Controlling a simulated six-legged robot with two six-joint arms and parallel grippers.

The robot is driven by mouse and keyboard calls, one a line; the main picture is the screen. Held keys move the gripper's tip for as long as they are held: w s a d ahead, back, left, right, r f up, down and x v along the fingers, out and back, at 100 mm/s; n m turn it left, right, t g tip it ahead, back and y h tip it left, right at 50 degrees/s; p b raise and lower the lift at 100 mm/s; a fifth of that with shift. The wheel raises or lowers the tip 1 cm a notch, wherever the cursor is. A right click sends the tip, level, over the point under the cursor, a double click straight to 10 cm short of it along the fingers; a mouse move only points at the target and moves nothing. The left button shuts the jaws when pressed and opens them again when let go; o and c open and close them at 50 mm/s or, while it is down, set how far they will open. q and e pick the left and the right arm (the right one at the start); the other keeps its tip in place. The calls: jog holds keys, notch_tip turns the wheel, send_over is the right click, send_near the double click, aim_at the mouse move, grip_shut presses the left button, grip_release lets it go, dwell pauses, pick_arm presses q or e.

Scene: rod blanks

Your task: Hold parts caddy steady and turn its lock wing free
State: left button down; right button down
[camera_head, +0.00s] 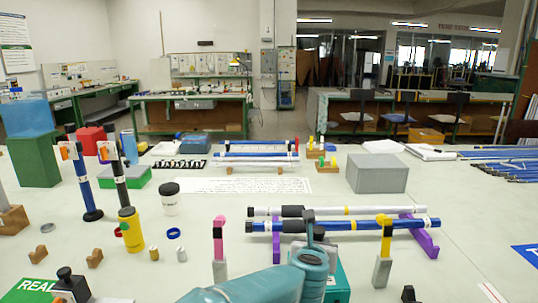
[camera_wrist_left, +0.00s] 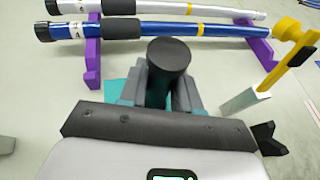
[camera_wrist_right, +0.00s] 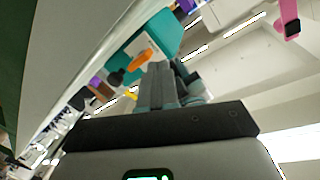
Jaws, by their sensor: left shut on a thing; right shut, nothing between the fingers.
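The parts caddy (camera_head: 337,288) is a teal box at the bottom of the head view, partly hidden by my left arm. It also shows in the right wrist view (camera_wrist_right: 173,33), with a pale panel. An orange piece (camera_wrist_right: 138,60), which looks like its lock wing, sits by that panel. My left gripper (camera_wrist_left: 170,95) is shut on the caddy's upright black handle (camera_wrist_left: 171,54), above the teal box. My right gripper (camera_wrist_right: 170,85) is shut and empty. In its wrist view its fingertips appear beside the orange piece; I cannot tell if they touch.
Blue and white rods (camera_head: 345,225) lie on purple stands behind the caddy. A pink-topped post (camera_head: 220,240) stands left and a yellow-topped post (camera_head: 383,250) right. A yellow bottle (camera_head: 130,229) is further left. A grey box (camera_head: 378,173) stands behind. Table at right is mostly clear.

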jog(key=shift+d+v, duration=0.15)
jog(key=shift+v, duration=0.6)
jog(key=shift+d+v, duration=0.15)
jog(key=shift+v, duration=0.6)
jog(key=shift+s+f, duration=0.1)
jog(key=shift+f, duration=0.1)
pick_arm(q)
jog(key=c, duration=0.7)
grip_release()
jog(key=shift+r, duration=0.1)
